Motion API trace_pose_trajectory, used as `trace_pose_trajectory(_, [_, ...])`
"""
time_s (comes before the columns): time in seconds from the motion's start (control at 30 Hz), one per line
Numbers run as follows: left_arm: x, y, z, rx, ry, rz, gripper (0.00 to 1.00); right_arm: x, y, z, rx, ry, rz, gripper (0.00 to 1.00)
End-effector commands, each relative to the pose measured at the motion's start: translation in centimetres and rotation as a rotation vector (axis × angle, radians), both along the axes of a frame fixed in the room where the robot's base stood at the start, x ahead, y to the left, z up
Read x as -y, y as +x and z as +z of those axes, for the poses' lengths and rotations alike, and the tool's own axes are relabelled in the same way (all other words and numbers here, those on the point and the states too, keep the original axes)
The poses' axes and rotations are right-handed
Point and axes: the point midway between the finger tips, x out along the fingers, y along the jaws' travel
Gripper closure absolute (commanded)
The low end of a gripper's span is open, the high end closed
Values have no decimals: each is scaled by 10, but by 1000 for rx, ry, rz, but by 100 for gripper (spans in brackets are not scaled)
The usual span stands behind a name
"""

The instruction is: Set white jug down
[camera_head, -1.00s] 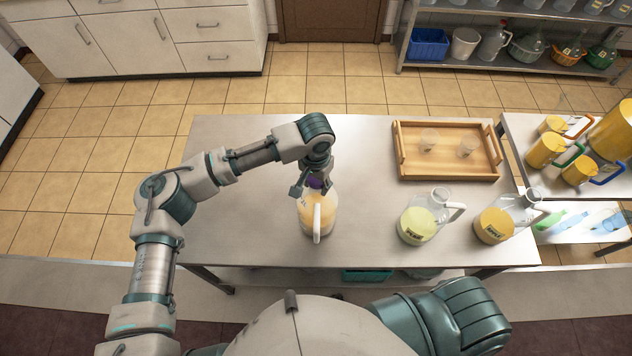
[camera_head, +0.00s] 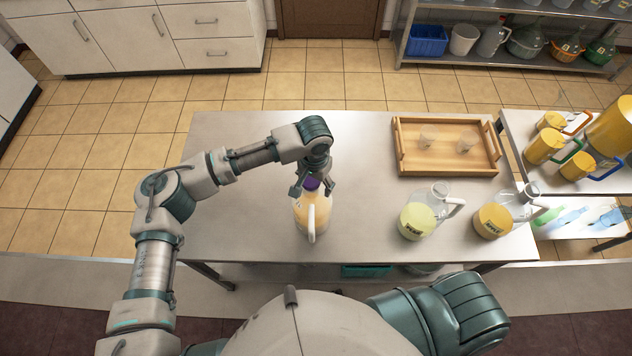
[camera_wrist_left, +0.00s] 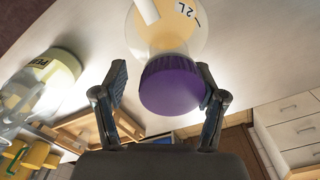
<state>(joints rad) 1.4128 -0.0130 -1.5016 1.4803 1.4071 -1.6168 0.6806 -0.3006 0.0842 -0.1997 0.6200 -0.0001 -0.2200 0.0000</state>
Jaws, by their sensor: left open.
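The jug (camera_head: 311,214) with the white handle, orange-yellow contents and a purple cap stands upright on the steel table (camera_head: 250,150), left of its middle. My left gripper (camera_head: 312,186) is at the jug's top. In the left wrist view, the open fingers of the gripper (camera_wrist_left: 160,102) stand on either side of the purple cap (camera_wrist_left: 171,85). A gap shows on the cap's left; the right finger is close to it, and I cannot tell if it touches. My right gripper is not in view.
Two jugs, one pale yellow (camera_head: 418,220) and one orange-yellow (camera_head: 493,220), stand on the table's right. A wooden tray (camera_head: 448,172) with two small clear cups lies behind them. A side table (camera_head: 520,125) at right holds several yellow pitchers. The table's left rear is clear.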

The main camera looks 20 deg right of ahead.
Motion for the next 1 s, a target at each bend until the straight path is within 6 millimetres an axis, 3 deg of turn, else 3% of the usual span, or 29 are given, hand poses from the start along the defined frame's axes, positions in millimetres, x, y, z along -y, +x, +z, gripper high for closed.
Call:
trace_pose_trajectory(0.27, [-1, 1, 53, 3, -4, 0, 29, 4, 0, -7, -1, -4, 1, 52])
trace_pose_trajectory(0.5, [2, 1, 100, 2, 1, 0, 29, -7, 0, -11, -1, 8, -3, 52])
trace_pose_trajectory(0.7, [1, 1, 116, 0, 1, 1, 29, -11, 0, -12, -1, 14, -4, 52])
trace_pose_trajectory(1.0, [-1, 1, 118, 0, 0, 1, 29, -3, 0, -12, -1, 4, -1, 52])
